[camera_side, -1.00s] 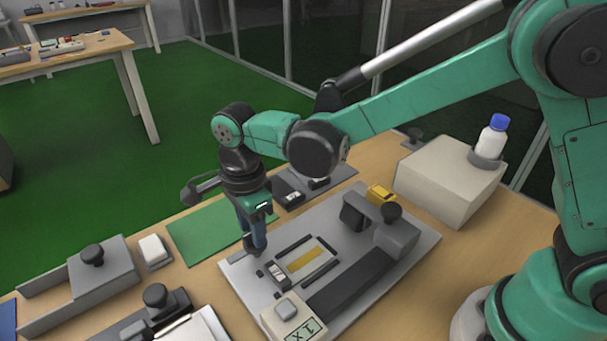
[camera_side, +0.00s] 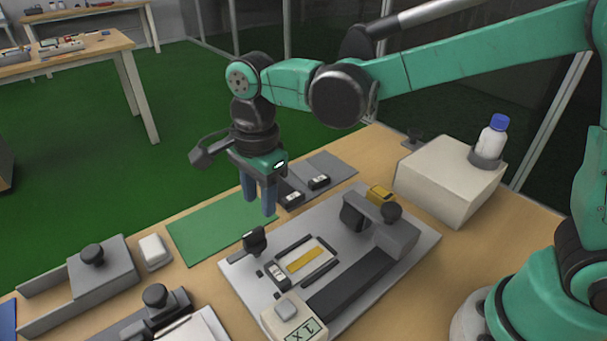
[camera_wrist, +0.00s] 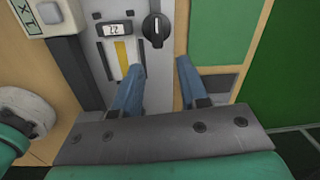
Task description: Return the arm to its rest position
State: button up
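My gripper (camera_side: 259,196) hangs above the far left edge of the grey test fixture (camera_side: 352,205), pointing down. Its two blue fingers are apart, with nothing between them. In the wrist view my gripper (camera_wrist: 155,85) also shows open and empty. A black knob (camera_side: 254,240) stands on the fixture just below the fingers and apart from them. It shows in the wrist view (camera_wrist: 156,28) beyond the fingertips. A yellow strip (camera_side: 304,259) lies in the fixture's framed slot, beside a small display (camera_wrist: 114,30).
A white box (camera_side: 450,180) holds a blue-capped bottle (camera_side: 493,138) at right. A green mat (camera_side: 205,232), a grey tray with small black devices (camera_side: 318,182) and a grey holder (camera_side: 93,270) lie around the fixture. The space above the table's far edge is free.

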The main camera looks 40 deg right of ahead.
jog(key=s+d+r+n+t, duration=0.1)
jog(key=s+d+n+t, duration=0.1)
jog(key=d+n, duration=0.2)
jog(key=s+d+r+n+t, duration=0.1)
jog(key=s+d+n+t, duration=0.1)
jog(key=d+n, duration=0.3)
jog(key=s+d+r+n+t, duration=0.1)
jog(key=s+d+n, duration=0.1)
jog(key=d+n, duration=0.3)
jog(key=shift+s+r+n+t, duration=0.2)
jog(key=shift+s+n+t, duration=0.1)
jog(key=shift+s+t, duration=0.1)
jog(key=shift+s+d+f+n+t, duration=0.25)
jog(key=shift+s+d+n+t, duration=0.15)
jog(key=shift+n, duration=0.5)
